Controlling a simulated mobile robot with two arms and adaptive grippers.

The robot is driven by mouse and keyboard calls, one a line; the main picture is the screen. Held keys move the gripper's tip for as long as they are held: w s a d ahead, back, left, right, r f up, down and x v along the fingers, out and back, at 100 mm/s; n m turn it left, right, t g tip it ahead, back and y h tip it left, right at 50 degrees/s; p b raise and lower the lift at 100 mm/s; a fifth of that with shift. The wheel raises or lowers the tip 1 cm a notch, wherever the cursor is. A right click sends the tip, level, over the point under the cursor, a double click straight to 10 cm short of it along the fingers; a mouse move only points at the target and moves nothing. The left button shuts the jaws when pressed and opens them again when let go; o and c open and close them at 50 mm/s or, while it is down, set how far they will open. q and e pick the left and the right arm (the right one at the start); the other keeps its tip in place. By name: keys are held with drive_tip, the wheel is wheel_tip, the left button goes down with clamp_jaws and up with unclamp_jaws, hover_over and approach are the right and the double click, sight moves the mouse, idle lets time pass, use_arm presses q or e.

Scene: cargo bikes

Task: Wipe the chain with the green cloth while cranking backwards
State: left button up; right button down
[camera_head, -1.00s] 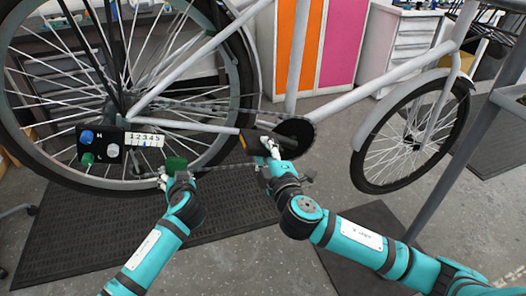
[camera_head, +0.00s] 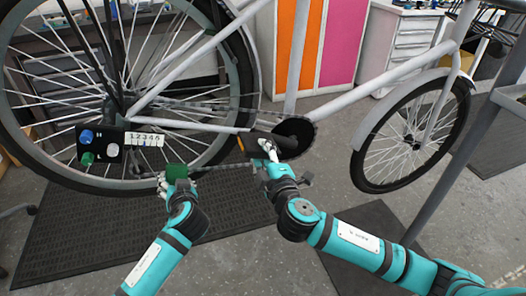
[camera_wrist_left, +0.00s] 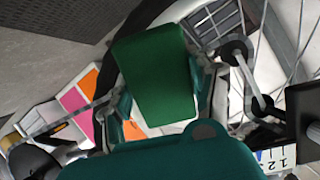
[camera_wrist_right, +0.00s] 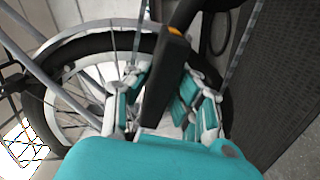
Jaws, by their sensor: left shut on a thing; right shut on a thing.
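The green cloth (camera_head: 177,172) is a small block-like pad held in my left gripper (camera_head: 176,184), at the chain's lower run (camera_head: 222,167). I cannot tell whether it touches the chain. In the left wrist view the cloth (camera_wrist_left: 155,75) fills the space between the fingers. My right gripper (camera_head: 266,162) is shut on the dark crank pedal (camera_head: 262,138), just left of the round chainring (camera_head: 297,130). In the right wrist view the pedal (camera_wrist_right: 165,75), with an orange patch at one end, lies between the fingers. The chain's upper run (camera_head: 190,105) goes back toward the rear wheel.
The silver bike's rear wheel (camera_head: 60,165) stands close on the left. A box with knobs and a number scale (camera_head: 112,146) sits before it. A grey stand pole (camera_head: 455,165) rises at right. A black mat (camera_head: 90,235) covers the floor beneath.

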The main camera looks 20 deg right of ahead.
use_arm(q)
drive_tip(key=shift+s, duration=2)
use_arm(e)
drive_tip(key=shift+w+d+r, duration=0.1)
drive_tip(key=shift+d+r, duration=0.05)
drive_tip(key=shift+r, duration=0.05)
drive_tip(key=c, duration=1.5)
unclamp_jaws()
drive_tip(key=o, duration=0.4)
drive_tip(key=shift+w+f, duration=0.25)
use_arm(q)
drive_tip(key=shift+w+f, duration=0.1)
drive_tip(key=shift+w, duration=0.05)
use_arm(e)
drive_tip(key=shift+o, duration=0.2)
drive_tip(key=shift+s, duration=0.15)
